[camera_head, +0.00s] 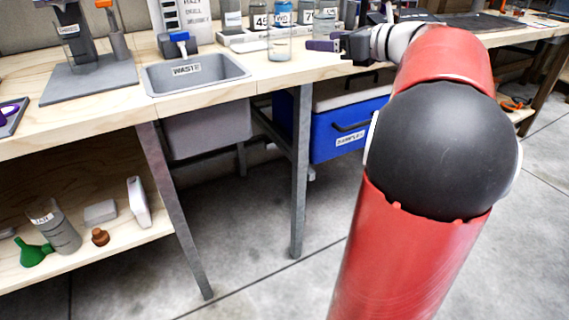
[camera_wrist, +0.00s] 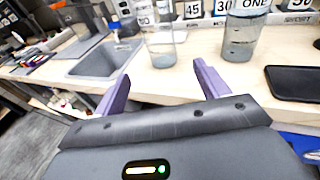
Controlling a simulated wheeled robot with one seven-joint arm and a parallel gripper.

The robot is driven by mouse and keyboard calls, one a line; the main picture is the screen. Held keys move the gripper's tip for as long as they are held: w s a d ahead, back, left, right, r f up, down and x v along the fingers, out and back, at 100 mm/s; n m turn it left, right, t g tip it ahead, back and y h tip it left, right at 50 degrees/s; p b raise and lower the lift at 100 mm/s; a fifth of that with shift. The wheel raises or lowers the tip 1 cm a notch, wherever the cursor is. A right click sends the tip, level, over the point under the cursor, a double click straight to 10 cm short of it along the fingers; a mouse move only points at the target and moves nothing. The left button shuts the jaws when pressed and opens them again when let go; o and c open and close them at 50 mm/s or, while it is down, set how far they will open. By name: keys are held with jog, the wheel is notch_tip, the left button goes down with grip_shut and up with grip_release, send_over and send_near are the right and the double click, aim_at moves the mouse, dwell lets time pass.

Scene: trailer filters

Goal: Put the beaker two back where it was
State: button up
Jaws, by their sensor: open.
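Beaker two (camera_head: 279,46) is a clear glass with a white label reading "WO" in part. It stands upright on the wooden bench, right of the waste sink. In the wrist view, beaker two (camera_wrist: 161,50) stands ahead of my gripper (camera_wrist: 160,80), roughly between the lines of its two purple fingers but beyond their tips. My gripper is open and empty. In the head view, my gripper (camera_head: 322,45) is low over the bench, just right of the beaker, with a small gap between them.
The waste sink (camera_head: 196,73) is set in the bench left of the beaker. Beaker one (camera_wrist: 242,38) stands to the right in the wrist view, near a black phone-like slab (camera_wrist: 293,82). Several labelled containers line the back. A blue samples cooler (camera_head: 350,128) sits below.

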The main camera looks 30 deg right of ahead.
jog(key=s+a+f+n+g, duration=0.35)
jog(key=a+f+n, duration=0.2)
jog(key=a, duration=0.45)
jog(key=s+a+f+n+g, duration=0.3)
jog(key=s+a+f+n, duration=0.2)
jog(key=a+n, duration=0.3)
jog(key=s+a+f+n+g+h, duration=0.1)
jog(key=s+a+f+n+h, duration=0.2)
jog(key=s+f+n, duration=0.3)
jog(key=s+a+f+n+g+h, duration=0.2)
jog(key=s+f+n, duration=0.4)
jog(key=s+n, duration=0.3)
jog(key=a+n+h, duration=0.1)
jog(key=n, duration=0.2)
jog(key=shift+s+f, duration=0.15)
jog(key=shift+f, duration=0.15)
jog(key=shift+a, duration=0.1)
notch_tip(320, 180, up, 4)
jog(key=p, duration=0.4)
